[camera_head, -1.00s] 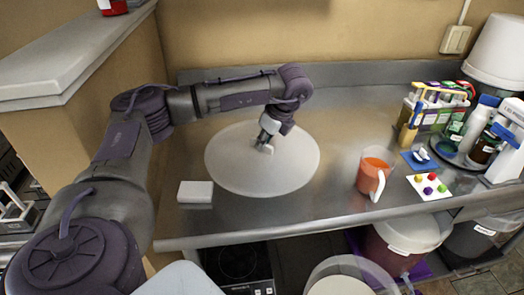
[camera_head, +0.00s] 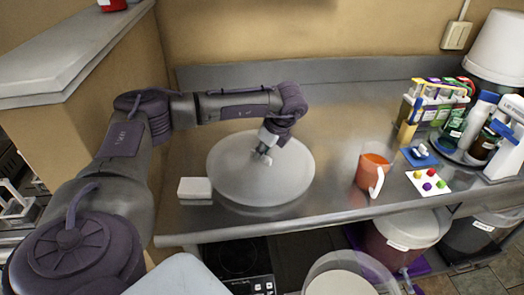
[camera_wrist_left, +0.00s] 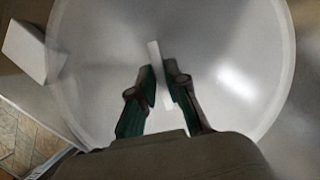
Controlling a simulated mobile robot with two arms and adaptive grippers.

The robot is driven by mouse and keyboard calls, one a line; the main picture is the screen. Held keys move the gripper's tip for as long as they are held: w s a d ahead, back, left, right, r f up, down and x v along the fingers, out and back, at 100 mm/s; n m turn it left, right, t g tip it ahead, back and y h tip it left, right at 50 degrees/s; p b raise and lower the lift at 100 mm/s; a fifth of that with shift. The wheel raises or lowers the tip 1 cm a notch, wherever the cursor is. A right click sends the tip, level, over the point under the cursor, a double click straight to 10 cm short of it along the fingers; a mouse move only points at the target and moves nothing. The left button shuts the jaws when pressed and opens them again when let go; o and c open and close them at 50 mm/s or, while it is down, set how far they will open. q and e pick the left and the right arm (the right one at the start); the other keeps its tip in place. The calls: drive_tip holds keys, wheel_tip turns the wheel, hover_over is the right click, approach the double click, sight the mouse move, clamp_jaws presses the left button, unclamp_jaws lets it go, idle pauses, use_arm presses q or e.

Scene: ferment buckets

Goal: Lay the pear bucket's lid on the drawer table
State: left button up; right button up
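The bucket lid (camera_head: 235,180) is a large round pale translucent disc with a small white bar handle. It lies flat at or just above the steel drawer table top (camera_head: 330,125), over the table's left-centre. My left gripper (camera_head: 266,152) points down at its middle. In the left wrist view, the lid (camera_wrist_left: 100,40) fills most of the picture, and the fingers of my left gripper (camera_wrist_left: 161,75) stand close on both sides of the handle (camera_wrist_left: 155,55), shut on it. No marking shows on the lid. My right gripper is not in view.
A white block (camera_head: 195,190) stands close to the lid's left edge. An orange-filled jug (camera_head: 371,174) stands to the right, near a card with coloured balls (camera_head: 428,183) and several bottles. Buckets (camera_head: 400,230) stand below the table's front edge. The table's back middle is clear.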

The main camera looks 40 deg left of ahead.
use_arm(q)
drive_tip(key=o, duration=0.3)
drive_tip(key=shift+r, duration=0.1)
drive_tip(key=shift+r, duration=0.1)
drive_tip(key=shift+r+p, duration=0.35)
drive_tip(key=shift+p, duration=0.05)
drive_tip(key=shift+w+d+r, duration=0.1)
drive_tip(key=shift+d+r, duration=0.15)
drive_tip(key=shift+r, duration=0.05)
drive_tip(key=b+v, duration=0.1)
drive_tip(key=v, duration=1)
drive_tip(key=shift+b, duration=0.4)
